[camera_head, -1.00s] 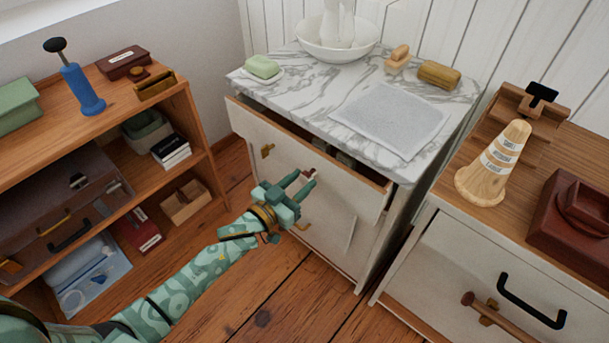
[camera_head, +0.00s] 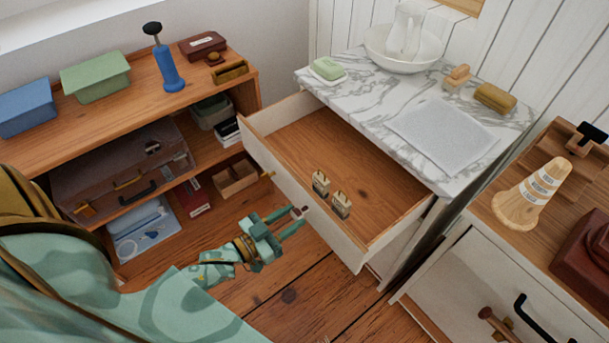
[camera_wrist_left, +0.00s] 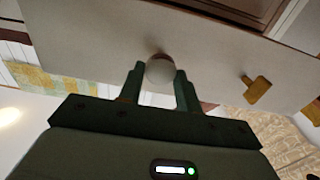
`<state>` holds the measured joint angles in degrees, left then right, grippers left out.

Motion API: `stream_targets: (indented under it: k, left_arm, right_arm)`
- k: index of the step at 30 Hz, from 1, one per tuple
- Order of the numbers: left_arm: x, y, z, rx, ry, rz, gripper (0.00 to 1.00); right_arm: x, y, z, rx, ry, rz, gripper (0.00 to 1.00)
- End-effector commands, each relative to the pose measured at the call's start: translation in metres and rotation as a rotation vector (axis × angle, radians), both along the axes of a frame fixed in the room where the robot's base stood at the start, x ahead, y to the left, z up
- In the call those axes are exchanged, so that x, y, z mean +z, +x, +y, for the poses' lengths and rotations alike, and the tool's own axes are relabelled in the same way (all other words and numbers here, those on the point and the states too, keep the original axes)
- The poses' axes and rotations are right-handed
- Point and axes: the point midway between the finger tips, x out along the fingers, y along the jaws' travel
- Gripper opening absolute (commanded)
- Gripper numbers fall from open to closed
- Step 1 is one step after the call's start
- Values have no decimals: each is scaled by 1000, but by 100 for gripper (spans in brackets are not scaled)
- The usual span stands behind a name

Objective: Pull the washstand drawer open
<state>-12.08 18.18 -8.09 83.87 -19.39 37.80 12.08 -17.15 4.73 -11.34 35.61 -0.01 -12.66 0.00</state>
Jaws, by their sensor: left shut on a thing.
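The washstand has a grey-veined marble top (camera_head: 375,95). My left gripper (camera_head: 296,218) is at the drawer front, shut on the drawer's pale round knob. In the left wrist view the knob (camera_wrist_left: 160,69) sits between the two fingers, against the drawer front (camera_wrist_left: 210,60). A brass fitting (camera_wrist_left: 257,89) shows beside it on the front. My right gripper is not in view.
A wooden shelf unit (camera_head: 130,97) with boxes and a suitcase stands at the left. A cabinet (camera_head: 480,265) with a wooden cone (camera_head: 530,195) stands close at the right. Wooden floor (camera_head: 310,295) is free below the drawer.

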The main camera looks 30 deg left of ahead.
Motion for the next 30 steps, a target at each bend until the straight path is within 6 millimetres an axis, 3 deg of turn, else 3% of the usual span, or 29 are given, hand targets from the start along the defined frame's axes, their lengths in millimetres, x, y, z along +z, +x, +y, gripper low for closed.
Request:
stream_targets:
  k: [6,12,29,30]
  left_arm:
    - [0,-30,11,1,1,3,0]
    - [0,-45,17,1,1,2,0]
    - [-1,-53,19,0,1,2,0]
    - [-1,-53,19,0,1,2,40]
  right_arm:
    - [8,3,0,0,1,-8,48]
    - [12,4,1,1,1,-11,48]
    - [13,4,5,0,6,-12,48]
    - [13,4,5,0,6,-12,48]
